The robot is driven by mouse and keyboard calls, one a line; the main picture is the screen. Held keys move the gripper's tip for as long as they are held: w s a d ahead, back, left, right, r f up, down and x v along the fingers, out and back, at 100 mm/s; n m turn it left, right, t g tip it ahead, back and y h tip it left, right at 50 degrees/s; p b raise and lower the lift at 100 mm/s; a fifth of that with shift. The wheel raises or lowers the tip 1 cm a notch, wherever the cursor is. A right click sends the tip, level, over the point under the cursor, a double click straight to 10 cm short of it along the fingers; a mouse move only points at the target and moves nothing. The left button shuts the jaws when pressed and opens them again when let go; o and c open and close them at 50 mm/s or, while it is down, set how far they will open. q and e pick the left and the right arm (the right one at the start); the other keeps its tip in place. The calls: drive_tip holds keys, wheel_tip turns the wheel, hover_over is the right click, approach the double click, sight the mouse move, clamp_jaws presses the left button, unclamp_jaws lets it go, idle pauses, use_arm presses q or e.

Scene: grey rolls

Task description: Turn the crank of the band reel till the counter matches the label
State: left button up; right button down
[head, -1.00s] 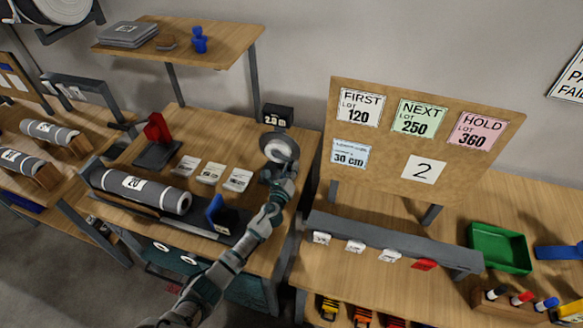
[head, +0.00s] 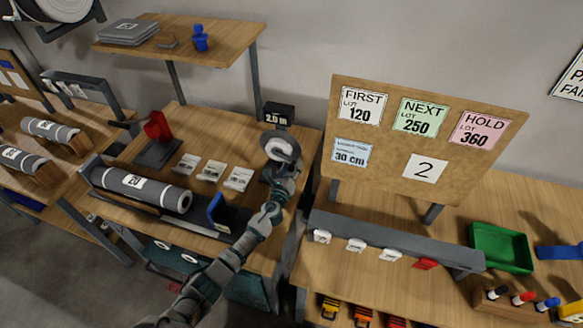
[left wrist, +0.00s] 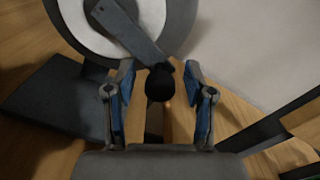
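The band reel (head: 283,147), a pale disc with a grey rim, stands at the back right of the middle table. It also fills the top left of the left wrist view (left wrist: 75,22). Its grey crank arm (left wrist: 130,35) slants down to a black knob (left wrist: 160,83). My left gripper (left wrist: 160,78) has its two blue-padded fingers apart, one on each side of the knob, with visible gaps. In the head view my left gripper (head: 279,171) is just below the reel. The dark counter (head: 279,114) behind the reel seems to read 2.0 m. My right gripper is out of view.
A grey roll (head: 150,192) marked 20 lies at the table's front left. A red holder (head: 157,126), several small cards (head: 212,171) and a blue block (head: 217,210) are near it. A label board (head: 400,185) stands right of the reel.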

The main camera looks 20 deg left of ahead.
use_arm(q)
drive_tip(key=shift+s, duration=0.15)
drive_tip(key=s, duration=1.1)
drive_tip(key=shift+s+a, duration=0.25)
drive_tip(key=shift+s, duration=0.05)
drive_tip(key=shift+f, duration=0.15)
